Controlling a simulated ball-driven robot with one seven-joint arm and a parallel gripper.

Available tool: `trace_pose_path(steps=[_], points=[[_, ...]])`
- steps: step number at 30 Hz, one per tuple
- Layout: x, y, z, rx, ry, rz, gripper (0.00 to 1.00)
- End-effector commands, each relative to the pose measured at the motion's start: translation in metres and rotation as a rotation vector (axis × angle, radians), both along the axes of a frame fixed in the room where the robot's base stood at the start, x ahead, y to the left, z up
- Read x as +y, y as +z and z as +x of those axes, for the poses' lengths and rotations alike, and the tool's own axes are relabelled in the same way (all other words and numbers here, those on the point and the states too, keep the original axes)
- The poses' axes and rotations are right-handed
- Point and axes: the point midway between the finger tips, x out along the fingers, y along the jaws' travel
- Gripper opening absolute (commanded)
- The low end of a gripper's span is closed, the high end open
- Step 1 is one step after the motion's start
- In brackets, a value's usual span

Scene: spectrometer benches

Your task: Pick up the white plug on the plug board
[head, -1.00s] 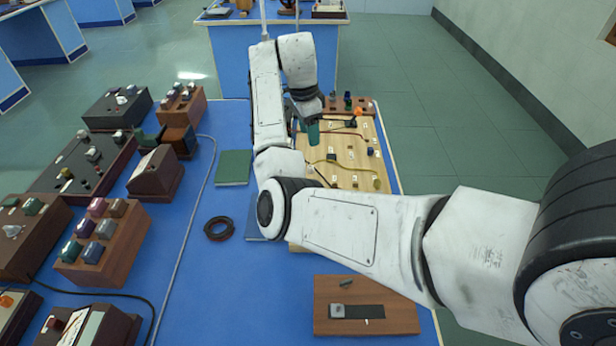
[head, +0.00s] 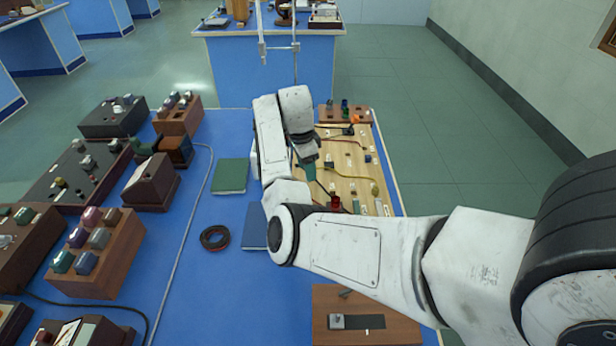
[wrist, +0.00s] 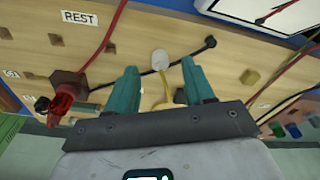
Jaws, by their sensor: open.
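The white plug (wrist: 160,60) shows in the wrist view on the light wooden plug board (wrist: 125,40), with a yellow cable running from it. My gripper (wrist: 162,75) has two teal fingers spread apart and empty. In that picture the plug appears in the gap between the fingertips, slightly beyond them; I see no contact. In the head view my gripper (head: 310,170) hangs over the left part of the board (head: 350,150). I cannot pick out the white plug surely there.
A red plug (wrist: 68,95) sits left of the fingers in the wrist view, with a red cable nearby. A black-ended cable (wrist: 209,42) passes close to the white plug. A green book (head: 230,176) lies left of the board.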

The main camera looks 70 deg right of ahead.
Motion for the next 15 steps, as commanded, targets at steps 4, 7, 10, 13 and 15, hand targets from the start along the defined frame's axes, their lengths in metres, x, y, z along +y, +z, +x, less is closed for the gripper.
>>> trace_pose_path(steps=[4,7,10,13,15], points=[[-0.002,-0.018,-0.002,0.002,-0.001,0.002,0.53],[-0.002,-0.023,-0.002,0.001,-0.001,0.001,0.53],[-0.002,-0.024,-0.002,0.001,-0.001,0.001,0.53],[-0.002,-0.024,-0.002,0.001,-0.001,0.001,0.53],[-0.002,-0.024,-0.002,0.001,-0.001,0.001,0.48]])
